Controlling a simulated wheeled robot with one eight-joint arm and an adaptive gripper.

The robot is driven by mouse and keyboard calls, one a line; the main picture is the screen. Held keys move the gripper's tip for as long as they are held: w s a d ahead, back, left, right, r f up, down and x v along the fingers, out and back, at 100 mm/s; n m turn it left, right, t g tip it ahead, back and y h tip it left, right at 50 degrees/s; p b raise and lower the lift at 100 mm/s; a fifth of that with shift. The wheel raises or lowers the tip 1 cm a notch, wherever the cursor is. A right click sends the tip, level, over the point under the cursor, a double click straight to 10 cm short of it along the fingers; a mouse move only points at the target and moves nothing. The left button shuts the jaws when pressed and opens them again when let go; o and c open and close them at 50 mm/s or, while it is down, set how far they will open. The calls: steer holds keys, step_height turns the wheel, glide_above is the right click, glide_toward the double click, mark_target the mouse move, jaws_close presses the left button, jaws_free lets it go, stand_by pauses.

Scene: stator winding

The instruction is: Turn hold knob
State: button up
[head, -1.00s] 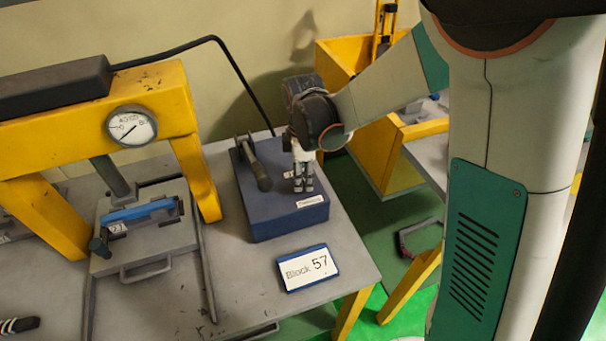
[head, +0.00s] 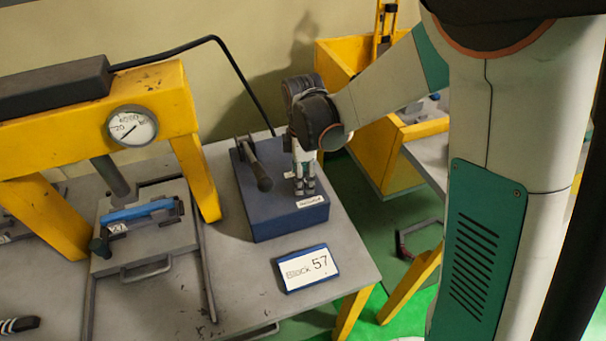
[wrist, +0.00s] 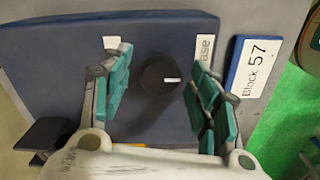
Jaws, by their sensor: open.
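The dark round knob (wrist: 160,77) with a white mark sits on the top face of the blue-grey box (head: 268,215). It shows in the wrist view between the two teal-padded fingers of my gripper (wrist: 157,64). My gripper is open, with a finger on either side of the knob and a visible gap to each. In the head view, my gripper (head: 304,186) points down at the right part of the box top, and the knob is hidden there. A white label (wrist: 204,47) ending in "ase" lies beside the right finger. Another white label is partly hidden behind the left finger.
A dark lever handle (head: 256,165) rises from the box left of my gripper. A "Block 57" sign (head: 307,268) lies in front of the box. A yellow press frame (head: 100,120) with a gauge (head: 132,126) stands at left. The table's right edge is close.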

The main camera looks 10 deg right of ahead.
step_height(320, 180, up, 12)
stand_by(0.6)
steer(key=s+d+r+m+t, duration=0.2)
steer(key=s+d+m, duration=0.3)
steer(key=s+m, duration=0.3)
steer(key=s+d+r+m+t, duration=0.2)
steer(key=s+d+m+t, duration=0.3)
steer(key=s+m, duration=0.4)
steer(key=shift+s+d+r, duration=0.15)
steer(key=shift+s+d, duration=0.45)
stand_by(0.3)
